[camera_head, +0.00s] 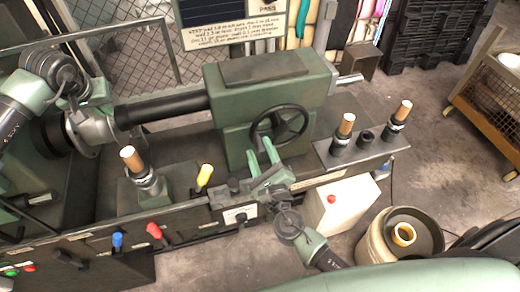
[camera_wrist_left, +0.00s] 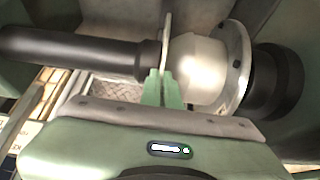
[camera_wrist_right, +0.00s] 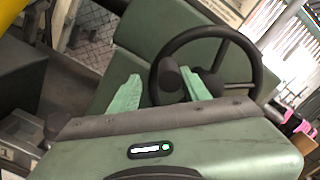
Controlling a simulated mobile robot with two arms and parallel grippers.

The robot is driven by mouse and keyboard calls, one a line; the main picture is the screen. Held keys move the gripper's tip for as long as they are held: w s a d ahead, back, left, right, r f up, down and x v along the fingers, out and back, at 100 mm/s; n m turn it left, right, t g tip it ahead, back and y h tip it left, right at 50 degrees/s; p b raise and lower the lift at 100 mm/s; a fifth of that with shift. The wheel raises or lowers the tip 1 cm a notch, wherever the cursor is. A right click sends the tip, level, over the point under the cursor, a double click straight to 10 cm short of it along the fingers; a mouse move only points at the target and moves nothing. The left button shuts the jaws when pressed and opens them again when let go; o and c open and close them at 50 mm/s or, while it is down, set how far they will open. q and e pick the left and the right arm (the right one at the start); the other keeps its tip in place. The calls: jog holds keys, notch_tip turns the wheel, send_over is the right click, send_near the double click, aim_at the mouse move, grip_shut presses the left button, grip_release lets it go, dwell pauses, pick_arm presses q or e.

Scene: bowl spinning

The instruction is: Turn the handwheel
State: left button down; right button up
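The black handwheel (camera_head: 281,106) stands upright on the front of the green tailstock (camera_head: 235,103). My right gripper (camera_head: 260,149) is open at its lower left side. In the right wrist view the handwheel (camera_wrist_right: 206,33) shows its left rim between the spread fingers of my right gripper (camera_wrist_right: 160,76); one finger overlaps the inside of the ring, and contact is not clear. My left gripper (camera_wrist_left: 161,76) has its fingers close together on the thin metal disc (camera_wrist_left: 166,42), next to the pale metal former (camera_wrist_left: 197,68) on the spindle. In the head view the left gripper's fingers are largely hidden.
A black shaft (camera_head: 162,109) runs left from the tailstock. Wooden-handled tools (camera_head: 344,125) stand on a right shelf. A white box (camera_head: 343,201) and a barrel (camera_head: 375,238) stand at lower right.

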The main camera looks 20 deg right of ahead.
aim_at(262, 123)
jog(key=shift+w+d+r, duration=0.1)
jog(key=shift+r, duration=0.1)
jog(key=shift+r, duration=0.15)
jog(key=r+m, duration=0.1)
jog(key=m, duration=0.2)
jog(key=d+r+m, duration=0.1)
jog(key=r+m, duration=0.1)
jog(key=m, duration=0.1)
jog(key=r+m, duration=0.2)
jog(key=m, duration=0.1)
jog(key=shift+d+r, duration=0.15)
jog(key=shift+d, duration=0.05)
jog(key=shift+d+r+m, duration=0.2)
jog(key=shift+r+m, duration=0.05)
jog(key=shift+m, duration=0.25)
jog(key=s, duration=1.2)
jog(key=s+f+m+g, duration=0.2)
jog(key=f+m, duration=0.2)
jog(key=f, duration=0.7)
jog(key=s+d+f+m+g, duration=0.1)
jog(key=f+m, duration=0.4)
jog(key=f, duration=0.6)
jog(key=s+d+f+m+g, duration=0.1)
jog(key=s+f+m+g, duration=0.3)
jog(key=f, duration=0.7)
jog(key=shift+f+g, duration=0.3)
jog(key=shift+g, duration=0.4)
